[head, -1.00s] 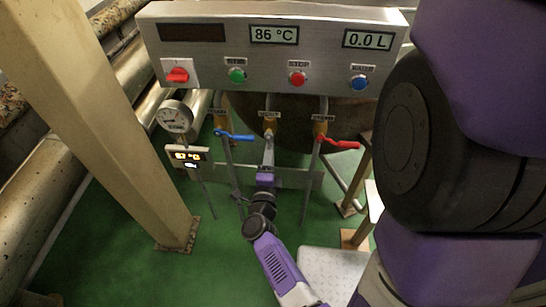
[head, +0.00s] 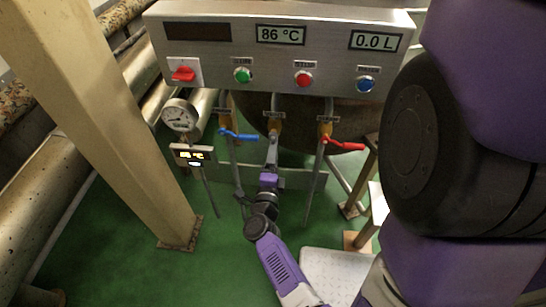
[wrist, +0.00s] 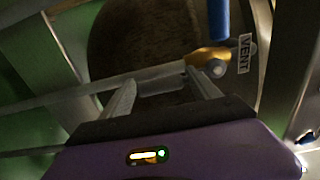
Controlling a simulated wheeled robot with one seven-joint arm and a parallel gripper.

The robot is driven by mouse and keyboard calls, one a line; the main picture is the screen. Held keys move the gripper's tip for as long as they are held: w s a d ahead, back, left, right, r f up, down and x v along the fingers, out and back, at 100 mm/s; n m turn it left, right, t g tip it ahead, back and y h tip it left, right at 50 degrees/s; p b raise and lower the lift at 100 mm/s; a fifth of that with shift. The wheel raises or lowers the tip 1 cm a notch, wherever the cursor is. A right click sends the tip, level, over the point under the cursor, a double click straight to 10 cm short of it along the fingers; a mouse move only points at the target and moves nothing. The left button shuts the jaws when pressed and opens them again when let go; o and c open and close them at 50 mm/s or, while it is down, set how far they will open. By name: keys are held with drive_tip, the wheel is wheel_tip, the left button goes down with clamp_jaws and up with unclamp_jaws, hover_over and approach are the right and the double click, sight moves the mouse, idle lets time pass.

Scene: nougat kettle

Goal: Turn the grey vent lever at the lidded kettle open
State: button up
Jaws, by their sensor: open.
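The vent valve, with a brass body (wrist: 207,57) and a VENT label (wrist: 244,54), is near the top right of the wrist view. A grey bar that looks like the vent lever (wrist: 160,84) lies crosswise between my open fingers. I cannot tell whether it touches them. My gripper (wrist: 160,88) also shows in the head view (head: 271,160), reaching up to the middle valve (head: 274,125). The lever is mostly hidden there by my gripper. The kettle (head: 350,117) is the brown rounded body behind the valves.
A blue lever (head: 238,136) is close on the left and a red lever (head: 343,144) on the right. A control panel (head: 220,65) hangs above. A gauge (head: 180,115) and small display (head: 193,155) stand left, near a beige post (head: 110,120).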

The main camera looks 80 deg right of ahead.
drive_tip(key=a, duration=0.7)
drive_tip(key=shift+s+a, duration=0.15)
drive_tip(key=shift+a, duration=0.25)
drive_tip(key=w+a+r+n+t+y, duration=0.4)
drive_tip(key=a+r+n+t, duration=0.55)
drive_tip(key=n, duration=0.65)
drive_tip(key=s+a+r+n+t+y, duration=0.2)
drive_tip(key=s+a+r+n+y, duration=0.15)
drive_tip(key=a+n+y, duration=0.5)
drive_tip(key=s+a+r+n+t+y, duration=0.25)
drive_tip(key=s+a+n+y, duration=0.3)
drive_tip(key=a+n, duration=0.55)
wheel_tip(320, 180, up, 13)
drive_tip(key=w+p, duration=0.1)
drive_tip(key=p, duration=1.2)
drive_tip(key=shift+d+f, duration=0.2)
drive_tip(key=shift+d, duration=0.2)
